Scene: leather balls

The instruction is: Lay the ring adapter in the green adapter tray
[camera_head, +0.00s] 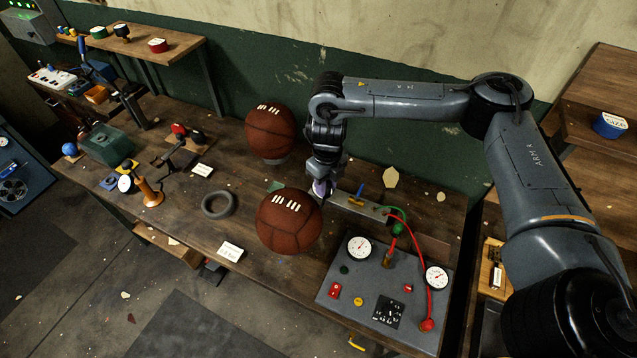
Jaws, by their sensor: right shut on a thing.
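My right gripper (324,181) points down just behind the front brown ball and is shut on a small purple piece (319,188), which looks like the ring adapter. The fingers and the ball's edge hide part of it, so its full shape cannot be told. A small green patch (276,186) on the bench, left of the gripper between the two balls, may be the green adapter tray; the front ball covers part of it. My left gripper is not in view.
The front ball (289,221) and the back ball (270,132) stand close to the gripper. A grey bar with a blue lever (358,207) lies right of it. A gauge panel (385,292) with hoses stands front right. A dark ring (218,204) lies on open bench at left.

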